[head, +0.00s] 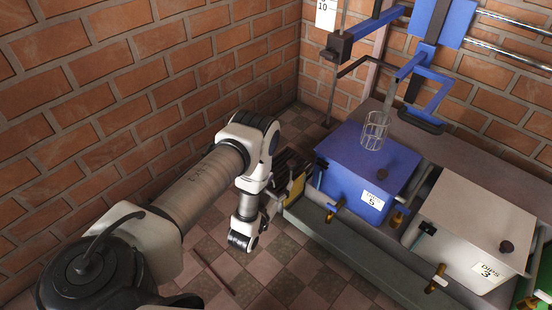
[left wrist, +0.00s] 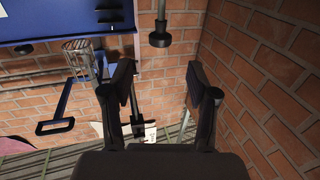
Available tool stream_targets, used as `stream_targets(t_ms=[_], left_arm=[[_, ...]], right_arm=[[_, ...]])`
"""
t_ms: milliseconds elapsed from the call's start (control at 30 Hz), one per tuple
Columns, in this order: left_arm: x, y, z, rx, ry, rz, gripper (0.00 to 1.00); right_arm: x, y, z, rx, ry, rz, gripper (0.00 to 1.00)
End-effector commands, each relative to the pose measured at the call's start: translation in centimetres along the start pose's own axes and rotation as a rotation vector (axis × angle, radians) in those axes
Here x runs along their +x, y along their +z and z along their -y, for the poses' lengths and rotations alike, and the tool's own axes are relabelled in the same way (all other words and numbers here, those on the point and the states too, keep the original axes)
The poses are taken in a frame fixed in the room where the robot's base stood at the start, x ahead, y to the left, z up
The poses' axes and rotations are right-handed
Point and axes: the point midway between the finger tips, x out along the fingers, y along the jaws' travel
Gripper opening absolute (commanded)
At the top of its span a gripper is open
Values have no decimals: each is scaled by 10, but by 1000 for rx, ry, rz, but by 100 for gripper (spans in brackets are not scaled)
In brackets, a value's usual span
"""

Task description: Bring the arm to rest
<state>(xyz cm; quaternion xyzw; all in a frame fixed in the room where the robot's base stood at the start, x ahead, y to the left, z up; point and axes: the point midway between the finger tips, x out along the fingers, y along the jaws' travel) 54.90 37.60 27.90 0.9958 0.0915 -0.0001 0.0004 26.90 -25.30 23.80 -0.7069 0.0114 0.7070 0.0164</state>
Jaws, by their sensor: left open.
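My left arm (head: 195,190) comes in from the left in the head view and bends down at its elbow. Its left gripper (head: 290,165) is dark and partly hidden beside the left end of the blue box. In the left wrist view the left gripper (left wrist: 160,82) shows its two black fingers spread well apart. Nothing is held between them. My right gripper is not in view.
A blue box (head: 345,195) labelled 5 and a white box (head: 480,215) labelled DIPS 3 stand on a bench. A wire basket (head: 375,130) hangs over the blue box from a blue frame (head: 425,75). Brick walls (head: 120,80) close in behind and left.

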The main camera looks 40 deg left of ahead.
Motion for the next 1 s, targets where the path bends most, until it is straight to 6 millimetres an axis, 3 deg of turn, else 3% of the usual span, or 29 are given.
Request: stream_targets(t_ms=[100, 200, 733, 867, 967, 1000], left_arm=[[-18, 1, 0, 0, 0, 2, 59], [-23, 0, 0, 1, 0, -1, 59], [-20, -4, 0, 0, 0, -7, 59], [-4, -31, -13, -11, 17, -49, 59], [5, -70, -43, -32, 60, -45, 59], [0, -78, -63, -36, 87, 55, 59]], right_arm=[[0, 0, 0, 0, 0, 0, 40], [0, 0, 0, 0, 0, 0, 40], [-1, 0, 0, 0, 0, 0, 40], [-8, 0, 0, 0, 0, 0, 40], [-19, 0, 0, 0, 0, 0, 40], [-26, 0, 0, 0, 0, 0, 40]])
